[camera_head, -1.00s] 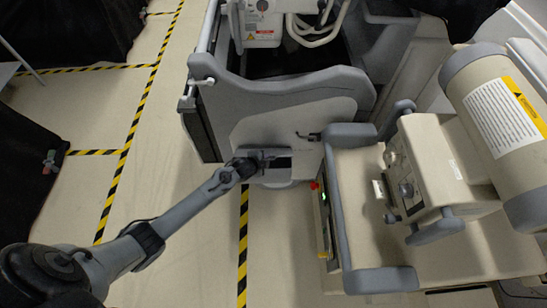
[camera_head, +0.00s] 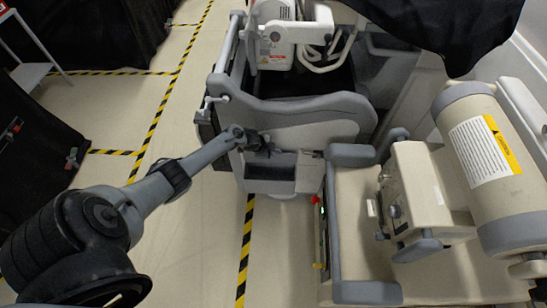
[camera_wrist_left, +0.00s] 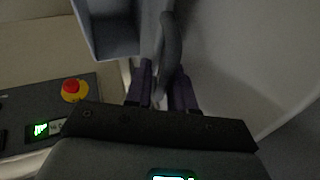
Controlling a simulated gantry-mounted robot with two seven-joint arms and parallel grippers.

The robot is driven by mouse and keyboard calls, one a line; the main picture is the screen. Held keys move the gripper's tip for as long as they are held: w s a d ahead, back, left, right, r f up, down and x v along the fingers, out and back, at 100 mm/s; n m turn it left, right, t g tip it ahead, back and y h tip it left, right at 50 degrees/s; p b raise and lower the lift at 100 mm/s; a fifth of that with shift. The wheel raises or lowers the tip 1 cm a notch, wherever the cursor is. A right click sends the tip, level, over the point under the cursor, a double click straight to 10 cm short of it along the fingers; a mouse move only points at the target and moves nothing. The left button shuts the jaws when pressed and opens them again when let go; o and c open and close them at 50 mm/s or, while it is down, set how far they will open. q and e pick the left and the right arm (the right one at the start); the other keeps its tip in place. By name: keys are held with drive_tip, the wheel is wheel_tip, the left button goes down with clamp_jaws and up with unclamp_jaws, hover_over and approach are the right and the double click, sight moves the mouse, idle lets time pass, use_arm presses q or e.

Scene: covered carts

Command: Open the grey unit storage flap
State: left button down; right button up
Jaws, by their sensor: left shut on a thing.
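The grey unit (camera_head: 310,108) stands at the upper middle of the head view. Its front has a light panel (camera_head: 325,133), with a dark recessed compartment (camera_head: 270,172) below. My left gripper (camera_head: 262,146) is at this front, just above the compartment. In the left wrist view, the two dark fingers of my left gripper (camera_wrist_left: 163,92) are on either side of a curved grey handle (camera_wrist_left: 170,45) and shut on it. A pale smooth surface (camera_wrist_left: 235,60) lies to the right of the handle. The flap's exact edges are hard to make out. My right gripper is not in view.
A beige unit (camera_head: 365,235) with a large cylinder (camera_head: 490,165) stands close on the right. A red button (camera_wrist_left: 72,88) shows left of my fingers in the wrist view. Black covered carts (camera_head: 40,160) stand at the left. Floor between is clear.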

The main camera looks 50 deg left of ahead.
use_arm(q)
drive_tip(key=shift+w+a, duration=0.25)
drive_tip(key=shift+a, duration=0.35)
drive_tip(key=shift+w+r, duration=0.1)
drive_tip(key=c, duration=1.2)
unclamp_jaws()
drive_tip(key=shift+o, duration=0.2)
drive_tip(key=shift+r, duration=0.1)
